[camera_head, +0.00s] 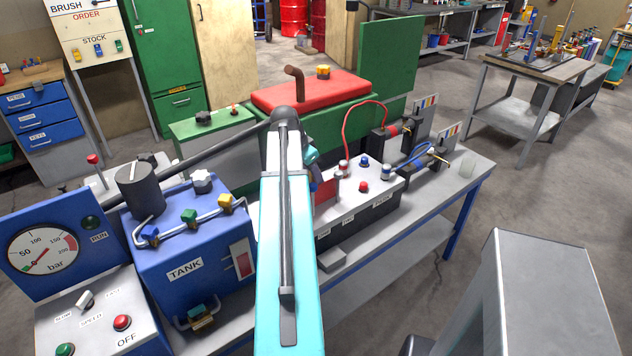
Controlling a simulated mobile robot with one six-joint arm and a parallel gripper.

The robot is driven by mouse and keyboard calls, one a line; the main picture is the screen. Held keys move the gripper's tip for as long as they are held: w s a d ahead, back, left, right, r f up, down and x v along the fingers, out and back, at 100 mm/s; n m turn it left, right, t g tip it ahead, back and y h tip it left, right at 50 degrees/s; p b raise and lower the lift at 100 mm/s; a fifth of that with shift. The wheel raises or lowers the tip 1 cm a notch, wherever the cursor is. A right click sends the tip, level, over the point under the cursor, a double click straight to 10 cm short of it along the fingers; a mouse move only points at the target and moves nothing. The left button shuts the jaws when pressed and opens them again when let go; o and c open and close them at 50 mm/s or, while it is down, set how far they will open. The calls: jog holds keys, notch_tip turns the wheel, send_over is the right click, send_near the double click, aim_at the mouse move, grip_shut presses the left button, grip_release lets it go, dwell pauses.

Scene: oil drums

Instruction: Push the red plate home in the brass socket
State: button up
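My teal arm reaches forward over the bench and hides what lies behind it. No brass socket can be made out for certain. A small brass-coloured tip (438,157) shows at the end of the blue lead, on the black block at the right.
The blue tank (190,255) and gauge panel (55,245) stand left of my arm. A black box (365,215) with a light top carries terminals and red and blue leads. A red-topped green unit (310,92) stands behind. Open floor (480,205) lies right of the bench.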

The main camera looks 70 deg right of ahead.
jog(key=b+v, duration=0.1)
jog(key=v, duration=0.9)
jog(key=shift+b, duration=0.35)
